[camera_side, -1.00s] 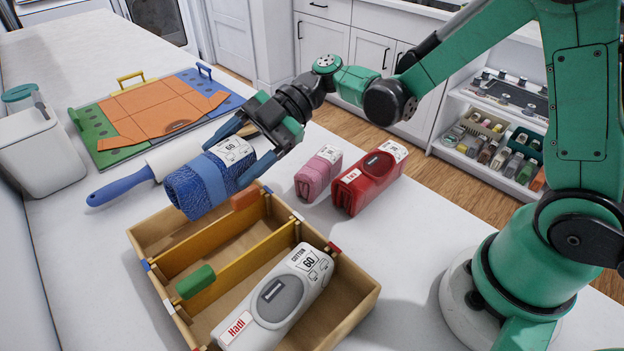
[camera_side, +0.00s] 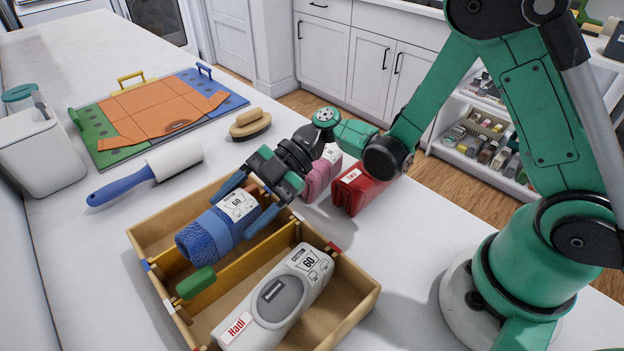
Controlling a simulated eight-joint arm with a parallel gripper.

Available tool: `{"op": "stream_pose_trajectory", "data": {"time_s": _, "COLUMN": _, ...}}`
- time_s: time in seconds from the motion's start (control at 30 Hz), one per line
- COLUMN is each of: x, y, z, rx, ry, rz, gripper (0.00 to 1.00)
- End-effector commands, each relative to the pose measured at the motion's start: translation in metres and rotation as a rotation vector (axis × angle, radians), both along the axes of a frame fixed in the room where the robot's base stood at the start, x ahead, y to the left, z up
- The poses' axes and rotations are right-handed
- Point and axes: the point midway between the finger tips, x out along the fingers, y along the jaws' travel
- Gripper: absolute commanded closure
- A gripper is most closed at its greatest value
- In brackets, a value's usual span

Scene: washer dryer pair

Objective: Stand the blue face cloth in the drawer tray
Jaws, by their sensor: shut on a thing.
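The blue face cloth (camera_side: 203,240) is a rolled blue towel with a blue band and a white label marked 60. My gripper (camera_side: 246,208) is shut on it, with one finger on each side. The cloth is inside the back-left compartment of the wooden drawer tray (camera_side: 148,235), lying tilted with its rolled end toward the front left. I cannot tell whether it touches the compartment floor. A yellow divider (camera_side: 230,265) with a green clip (camera_side: 196,283) runs beside it.
A red package (camera_side: 358,190) and a pink one (camera_side: 318,178) stand right of the tray, partly behind my gripper. A lint roller (camera_side: 150,174), a brush (camera_side: 250,123), a folding board (camera_side: 160,110) and a white bin (camera_side: 42,150) are behind. The counter at front right is clear.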

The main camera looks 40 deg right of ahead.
Motion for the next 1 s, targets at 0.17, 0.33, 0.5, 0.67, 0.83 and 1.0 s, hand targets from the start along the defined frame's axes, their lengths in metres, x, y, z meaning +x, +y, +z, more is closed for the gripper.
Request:
{"op": "stream_pose_trajectory", "data": {"time_s": 0.17, "x": 0.000, "y": 0.000, "z": -0.006, "rx": -0.001, "ry": 0.000, "rz": -0.001, "gripper": 0.84}}
{"op": "stream_pose_trajectory", "data": {"time_s": 0.33, "x": 0.000, "y": 0.000, "z": -0.007, "rx": -0.001, "ry": -0.001, "rz": -0.002, "gripper": 0.84}}
{"op": "stream_pose_trajectory", "data": {"time_s": 0.5, "x": 0.000, "y": 0.000, "z": -0.007, "rx": -0.001, "ry": -0.001, "rz": -0.002, "gripper": 0.27}}
{"op": "stream_pose_trajectory", "data": {"time_s": 0.67, "x": 0.000, "y": 0.000, "z": -0.007, "rx": -0.001, "ry": 0.000, "rz": -0.001, "gripper": 0.00}}
{"op": "stream_pose_trajectory", "data": {"time_s": 0.83, "x": 0.000, "y": 0.000, "z": -0.007, "rx": -0.001, "ry": 0.000, "rz": 0.000, "gripper": 0.00}}
{"op": "stream_pose_trajectory", "data": {"time_s": 1.0, "x": 0.000, "y": 0.000, "z": 0.004, "rx": 0.000, "ry": 0.000, "rz": 0.001, "gripper": 0.00}}
